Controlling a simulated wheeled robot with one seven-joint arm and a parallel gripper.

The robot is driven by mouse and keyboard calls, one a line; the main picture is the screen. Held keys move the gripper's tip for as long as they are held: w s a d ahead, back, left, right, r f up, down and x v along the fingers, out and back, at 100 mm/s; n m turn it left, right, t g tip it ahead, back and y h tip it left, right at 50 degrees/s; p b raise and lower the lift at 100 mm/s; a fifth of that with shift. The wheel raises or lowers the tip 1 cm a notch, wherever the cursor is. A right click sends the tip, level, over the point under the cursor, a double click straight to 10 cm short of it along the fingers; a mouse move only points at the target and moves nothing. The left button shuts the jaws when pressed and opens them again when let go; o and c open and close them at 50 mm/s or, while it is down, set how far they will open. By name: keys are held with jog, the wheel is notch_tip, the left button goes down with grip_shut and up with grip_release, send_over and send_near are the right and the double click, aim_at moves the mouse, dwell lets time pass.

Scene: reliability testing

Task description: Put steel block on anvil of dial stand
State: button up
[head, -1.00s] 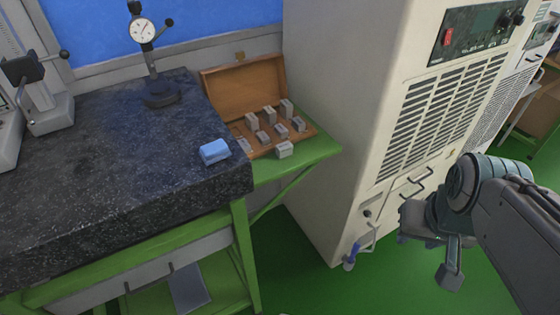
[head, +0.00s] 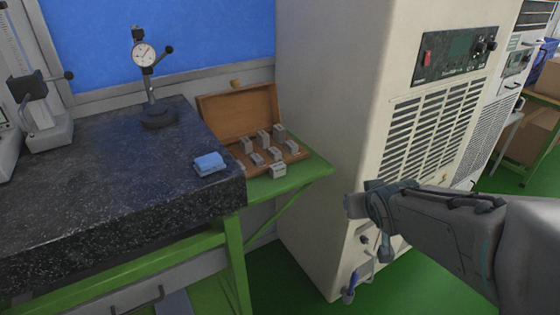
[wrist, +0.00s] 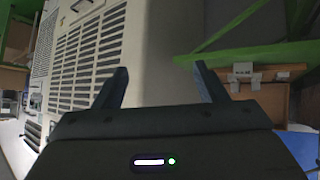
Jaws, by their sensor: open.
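The dial stand (head: 146,65) stands upright at the back of the dark granite plate, with its round anvil base (head: 159,116) bare. Several steel blocks stand in an open wooden case (head: 238,107) right of the plate. My gripper (head: 358,207) is right of the case, in front of the cabinet, apart from the blocks. In the wrist view my gripper (wrist: 162,76) is open, with nothing between its fingers.
A blue block-like item (head: 209,164) lies near the granite plate's (head: 90,190) right edge. Another measuring stand (head: 42,115) is at the left. A tall beige cabinet (head: 330,110) rises close to the right of the green table (head: 305,180). The plate's middle is clear.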

jog(key=w+a+f+n+t+y+b, duration=0.3)
jog(key=w+a+y, duration=0.1)
jog(key=w+a, duration=0.15)
jog(key=n+y+b, duration=0.2)
jog(key=y+b, duration=0.1)
jog(key=y, duration=0.3)
send_near(280, 168)
jog(key=shift+t, duration=0.4)
jog(key=x, duration=0.6)
jog(key=f+x, duration=0.1)
jog(key=x, duration=0.3)
jog(key=shift+s+p, duration=0.15)
jog(key=shift+p, duration=0.25)
jog(key=c, duration=1.2)
jog(key=shift+c, duration=0.9)
jog(key=shift+r, duration=0.15)
